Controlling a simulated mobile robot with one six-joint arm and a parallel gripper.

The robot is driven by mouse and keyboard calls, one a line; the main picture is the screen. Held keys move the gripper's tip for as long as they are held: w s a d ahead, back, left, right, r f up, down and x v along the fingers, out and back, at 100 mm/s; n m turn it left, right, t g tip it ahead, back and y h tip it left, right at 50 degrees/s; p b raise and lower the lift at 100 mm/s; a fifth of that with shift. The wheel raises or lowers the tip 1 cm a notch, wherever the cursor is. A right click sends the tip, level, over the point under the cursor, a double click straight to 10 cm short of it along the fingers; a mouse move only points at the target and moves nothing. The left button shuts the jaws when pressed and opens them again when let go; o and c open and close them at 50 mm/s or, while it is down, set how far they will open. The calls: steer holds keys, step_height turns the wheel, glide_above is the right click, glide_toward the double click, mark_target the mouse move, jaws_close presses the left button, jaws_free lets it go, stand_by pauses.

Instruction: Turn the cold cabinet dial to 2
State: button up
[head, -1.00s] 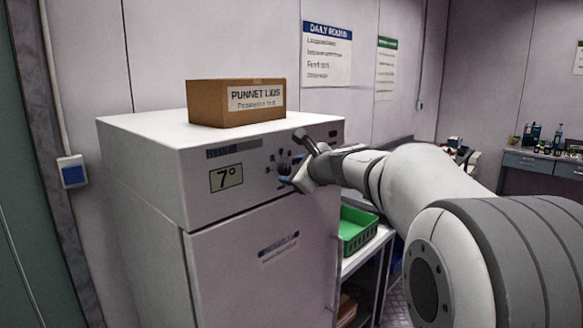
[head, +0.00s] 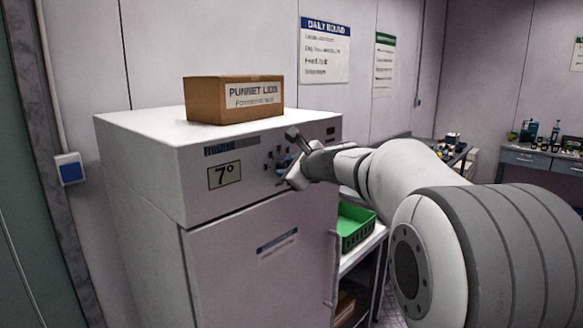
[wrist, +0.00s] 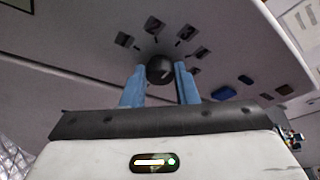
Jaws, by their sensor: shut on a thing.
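The white cold cabinet (head: 262,222) stands against the wall, and its display (head: 224,176) reads 7°. The black round dial (wrist: 160,68) sits on the upper front panel, with several dark number marks around it. My gripper (wrist: 160,84) is shut on the dial, with one blue finger on each side of it. In the head view my gripper (head: 290,168) covers most of the dial. The dial's pointer setting is too small to read.
A cardboard box labelled punnet lids (head: 206,103) stands on top of the cabinet. A green crate (head: 354,228) is on a shelf to the right, under my arm. A blue wall switch (head: 70,169) is at the left. A bench (head: 545,162) stands far right.

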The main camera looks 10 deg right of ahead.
steer(key=shift+d, duration=0.1)
steer(key=n+t+b, duration=0.1)
steer(key=n+b, duration=0.1)
steer(key=b, duration=0.3)
steer(key=n+t+b, duration=0.1)
steer(key=n+b, duration=0.1)
steer(key=b, duration=0.4)
steer(key=n+t+h+b, duration=0.1)
steer(key=n+b, duration=0.1)
steer(key=b, duration=0.4)
steer(key=shift+s+a+f, duration=0.15)
steer(key=shift+a+f, duration=0.1)
steer(key=shift+r+b, duration=0.1)
steer(key=shift+b, duration=0.25)
steer(key=o, duration=1)
